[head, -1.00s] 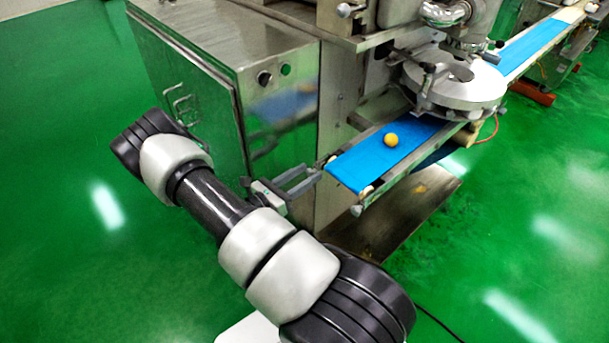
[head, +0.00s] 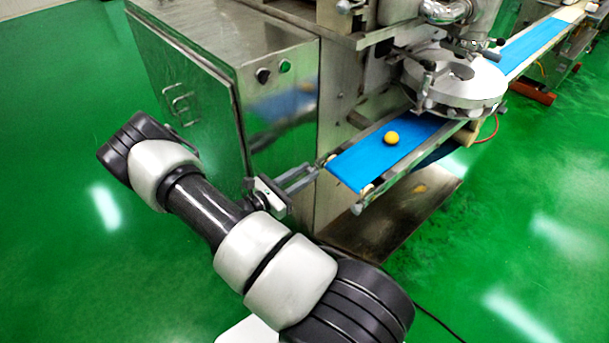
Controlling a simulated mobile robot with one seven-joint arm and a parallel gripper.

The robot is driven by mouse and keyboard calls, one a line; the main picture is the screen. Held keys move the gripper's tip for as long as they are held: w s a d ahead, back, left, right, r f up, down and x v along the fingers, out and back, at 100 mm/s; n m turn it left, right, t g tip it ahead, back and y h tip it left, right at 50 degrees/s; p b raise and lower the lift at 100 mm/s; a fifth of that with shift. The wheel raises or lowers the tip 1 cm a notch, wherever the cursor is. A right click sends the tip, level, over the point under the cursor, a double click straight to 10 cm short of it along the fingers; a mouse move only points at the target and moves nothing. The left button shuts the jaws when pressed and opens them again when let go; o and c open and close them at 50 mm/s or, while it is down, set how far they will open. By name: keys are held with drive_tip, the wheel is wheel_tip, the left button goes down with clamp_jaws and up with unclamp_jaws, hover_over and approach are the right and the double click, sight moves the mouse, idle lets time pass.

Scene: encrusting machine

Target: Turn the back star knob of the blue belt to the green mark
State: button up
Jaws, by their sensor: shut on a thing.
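The blue belt (head: 362,163) sticks out of the machine, with its near end close to my gripper. My gripper (head: 315,170) reaches in from the left at the back corner of that end. Its two fingers are close together and shut on the back star knob, which is mostly hidden between the fingertips. The front knob (head: 356,209) shows at the opposite corner of the belt end, apart from the gripper. The green mark cannot be made out, so the knob's angle to it cannot be told.
A yellow ball (head: 391,138) sits on the belt below the round metal head (head: 458,85). A steel cabinet (head: 205,75) stands close behind my arm. The green floor (head: 500,230) is open at the right.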

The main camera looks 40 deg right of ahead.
drive_tip(key=m+b, duration=0.2)
drive_tip(key=m, duration=0.5)
drive_tip(key=shift+s+f, duration=0.1)
drive_tip(key=shift+f+m+b, duration=0.2)
drive_tip(key=shift+m+b, duration=1)
drive_tip(key=shift+m, duration=4.35)
drive_tip(key=shift+f+m+b, duration=0.15)
drive_tip(key=shift+m+b, duration=1.05)
drive_tip(key=shift+m, duration=4.35)
drive_tip(key=o, duration=1.1)
drive_tip(key=shift+c, duration=0.2)
drive_tip(key=shift+a, duration=0.1)
